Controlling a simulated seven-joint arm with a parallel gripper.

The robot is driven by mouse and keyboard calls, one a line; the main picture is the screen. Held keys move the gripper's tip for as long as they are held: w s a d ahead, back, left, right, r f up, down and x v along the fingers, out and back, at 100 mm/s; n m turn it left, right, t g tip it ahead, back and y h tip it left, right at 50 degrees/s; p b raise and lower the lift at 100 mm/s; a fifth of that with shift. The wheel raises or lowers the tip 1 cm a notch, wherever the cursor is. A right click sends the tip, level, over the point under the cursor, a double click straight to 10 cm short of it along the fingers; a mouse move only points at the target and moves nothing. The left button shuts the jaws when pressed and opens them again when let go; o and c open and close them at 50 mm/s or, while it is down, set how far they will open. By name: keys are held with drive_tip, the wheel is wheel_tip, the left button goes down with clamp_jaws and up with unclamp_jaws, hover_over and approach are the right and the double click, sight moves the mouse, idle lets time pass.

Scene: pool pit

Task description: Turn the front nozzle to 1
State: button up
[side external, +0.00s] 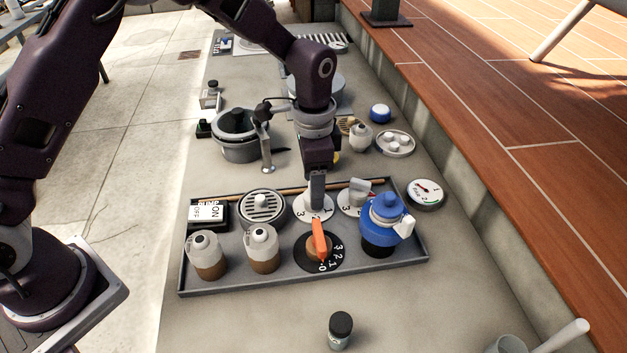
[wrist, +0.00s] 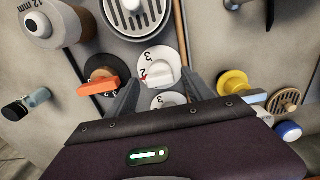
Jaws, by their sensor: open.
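Two white numbered dials with knobs stand side by side in the tray. The left dial (side external: 314,210) is beside the round grate, with 3 and 1 readable; the right dial (side external: 352,207) has a light grey knob. Which is the front nozzle I cannot tell for certain. My gripper (side external: 317,188) is open and low over the left dial; its near finger hides that knob in the side view. In the wrist view, the white knob (wrist: 160,76) lies between my open fingers (wrist: 158,82), its red mark near the 2. The other dial (wrist: 168,101) is partly cut off by my gripper.
A black dial with an orange handle (side external: 320,240) is just in front of the left dial.

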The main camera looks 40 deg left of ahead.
clamp_jaws()
drive_tip(key=shift+n, duration=0.3)
drive_tip(key=n, duration=0.5)
drive_tip(key=shift+n, duration=0.3)
drive_tip(key=n, duration=0.5)
drive_tip(key=shift+n, duration=0.4)
unclamp_jaws()
